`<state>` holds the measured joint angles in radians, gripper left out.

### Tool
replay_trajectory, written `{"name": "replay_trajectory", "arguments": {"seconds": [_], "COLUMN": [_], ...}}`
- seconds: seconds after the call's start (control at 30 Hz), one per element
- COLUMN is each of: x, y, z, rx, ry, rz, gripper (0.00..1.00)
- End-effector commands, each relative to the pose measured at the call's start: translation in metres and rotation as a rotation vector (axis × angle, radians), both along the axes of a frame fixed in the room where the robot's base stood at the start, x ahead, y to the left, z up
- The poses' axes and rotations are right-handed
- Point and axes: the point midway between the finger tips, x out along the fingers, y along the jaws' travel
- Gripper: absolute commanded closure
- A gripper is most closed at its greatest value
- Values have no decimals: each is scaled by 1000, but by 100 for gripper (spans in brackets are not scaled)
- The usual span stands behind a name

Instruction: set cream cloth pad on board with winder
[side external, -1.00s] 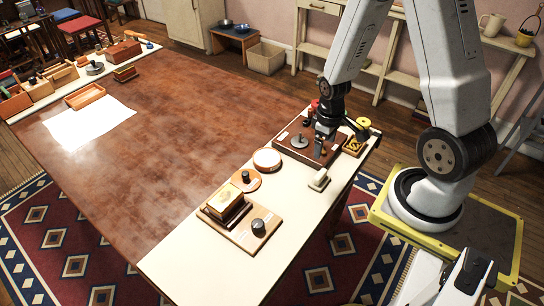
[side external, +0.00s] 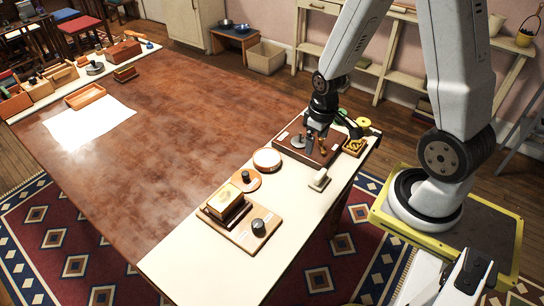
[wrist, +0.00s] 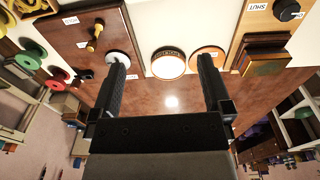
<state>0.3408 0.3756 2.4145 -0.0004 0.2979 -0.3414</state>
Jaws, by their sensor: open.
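The small cream pad (side external: 319,180) lies on the pale table strip, towards its right edge in the side view; I cannot make it out in the wrist view. A dark brown board (side external: 288,148) carries a grey disc and an upright brass-coloured peg; in the wrist view this board (wrist: 65,35) is at upper left. A tan board (side external: 245,238) carries a black knob (side external: 258,226) and a small box (side external: 227,203). I cannot tell which fitting is the winder. My gripper (side external: 318,142) is open and empty above the dark board, apart from the pad.
A round cream-topped tin (side external: 267,159) and a round wooden piece with a black knob (side external: 245,180) stand between the boards. A small tray with yellow contents (side external: 354,147) and a yellow spool (side external: 363,123) are at the right. The brown tabletop (side external: 190,110) is largely clear.

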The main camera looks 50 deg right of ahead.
Motion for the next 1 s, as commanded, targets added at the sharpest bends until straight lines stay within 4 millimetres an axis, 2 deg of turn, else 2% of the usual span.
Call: {"name": "replay_trajectory", "arguments": {"seconds": [0.13, 0.3, 0.5, 0.67, 1.0], "x": [8, 8, 3, 1, 1], "y": [31, 66, 93, 100, 100], "z": [27, 55, 74, 78, 78], "rx": [-8, -3, 12, 18, 18], "ry": [-59, -121, -170, -181, -181], "rz": [9, 9, 5, 1, 0], "gripper": [0, 0, 0, 0, 0]}}
